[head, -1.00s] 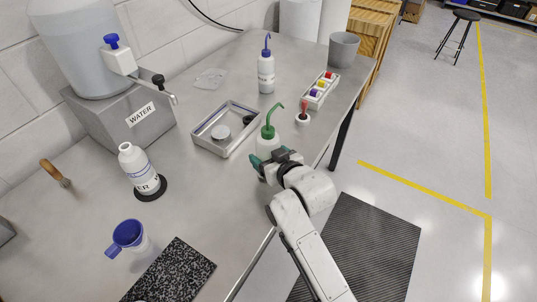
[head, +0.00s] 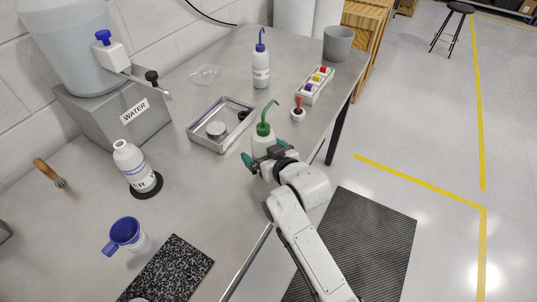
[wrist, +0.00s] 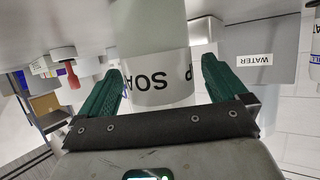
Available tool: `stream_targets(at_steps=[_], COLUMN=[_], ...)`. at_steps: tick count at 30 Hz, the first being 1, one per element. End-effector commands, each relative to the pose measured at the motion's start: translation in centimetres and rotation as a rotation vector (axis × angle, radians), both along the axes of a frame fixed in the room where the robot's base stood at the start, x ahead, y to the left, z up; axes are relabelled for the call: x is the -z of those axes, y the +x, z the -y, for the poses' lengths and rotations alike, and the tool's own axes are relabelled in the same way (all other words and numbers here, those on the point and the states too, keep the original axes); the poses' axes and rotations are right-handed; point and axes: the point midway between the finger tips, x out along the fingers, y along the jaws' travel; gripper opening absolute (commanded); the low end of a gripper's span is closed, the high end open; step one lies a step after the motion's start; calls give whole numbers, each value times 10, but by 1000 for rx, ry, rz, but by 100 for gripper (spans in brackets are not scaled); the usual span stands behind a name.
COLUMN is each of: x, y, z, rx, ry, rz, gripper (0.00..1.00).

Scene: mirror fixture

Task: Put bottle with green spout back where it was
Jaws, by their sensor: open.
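The bottle with the green spout (head: 263,141) stands upright near the table's front edge. In the wrist view its white body (wrist: 156,35) shows upside down, with a label (wrist: 160,80) reading "SOAP" in part. My gripper (head: 264,158) is open, with its green fingers on either side of the bottle's lower body. In the wrist view the fingers of my gripper (wrist: 160,82) flank the label, with a visible gap at the right finger. Whether the left finger touches is unclear. The bottle's base is hidden in the head view.
A metal tray (head: 203,145) holding a round tin lies just left of the bottle. A blue-spouted bottle (head: 261,70), a red-topped dropper (head: 298,112) and a rack (head: 313,92) stand behind. A white bottle (head: 130,165) on a black disc, a blue funnel cup (head: 124,233) and a speckled slab (head: 172,268) are left.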

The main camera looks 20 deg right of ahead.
Motion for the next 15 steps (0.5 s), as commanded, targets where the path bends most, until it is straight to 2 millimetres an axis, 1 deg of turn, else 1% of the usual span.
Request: stream_targets(at_steps=[1, 5, 8, 15], x=[-5, -6, -12, -30], y=[0, -13, -28, -71], z=[0, 1, 3, 8], rx=[0, 0, 0, 0], ry=[0, 0, 1, 1], rz=[1, -1, 0, 1], gripper=[99, 99, 99, 99])
